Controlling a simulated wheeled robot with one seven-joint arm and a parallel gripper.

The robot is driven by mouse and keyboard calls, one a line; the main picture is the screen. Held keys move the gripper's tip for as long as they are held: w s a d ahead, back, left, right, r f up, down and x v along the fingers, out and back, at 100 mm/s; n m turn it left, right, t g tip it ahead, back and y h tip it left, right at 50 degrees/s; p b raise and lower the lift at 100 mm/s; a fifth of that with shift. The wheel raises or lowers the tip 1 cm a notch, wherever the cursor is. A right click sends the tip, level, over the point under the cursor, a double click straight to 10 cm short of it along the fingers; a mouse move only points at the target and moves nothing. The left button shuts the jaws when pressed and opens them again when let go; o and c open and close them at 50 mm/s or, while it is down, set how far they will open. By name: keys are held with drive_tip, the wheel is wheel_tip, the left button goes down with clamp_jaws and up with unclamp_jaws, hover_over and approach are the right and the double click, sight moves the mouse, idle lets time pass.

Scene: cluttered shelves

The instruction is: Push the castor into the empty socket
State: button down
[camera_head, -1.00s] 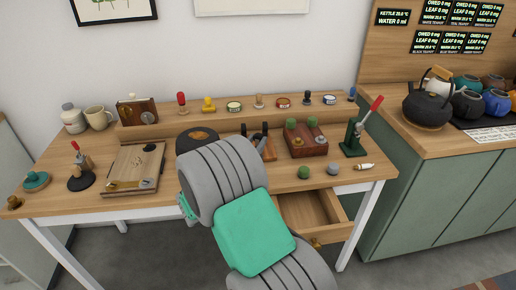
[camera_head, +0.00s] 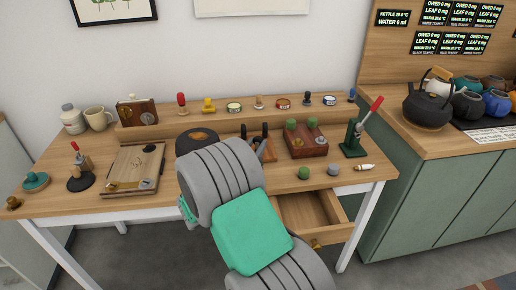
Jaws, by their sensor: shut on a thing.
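A reddish-brown wooden box (camera_head: 306,148) stands at the right of the workbench. Two green round pieces (camera_head: 290,125) sit at its back corners, and small brass-coloured parts (camera_head: 297,142) show on its top. A loose green round piece (camera_head: 304,173) and a grey one (camera_head: 333,169) lie on the bench in front of it. I cannot tell which piece is the castor or which spot is the empty socket. My grey and green arm covers the bench's middle front.
An open drawer (camera_head: 335,226) juts out below the right front edge. A green press with a red lever (camera_head: 355,139) stands right of the box. Dark-handled tools (camera_head: 266,131) stand left of it. A wooden board (camera_head: 134,168) lies at left. Stamps and tins line the raised back shelf (camera_head: 220,122).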

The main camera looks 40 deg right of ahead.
drive_tip(key=shift+f, duration=0.1)
drive_tip(key=c, duration=1)
unclamp_jaws()
drive_tip(key=shift+o, duration=0.2)
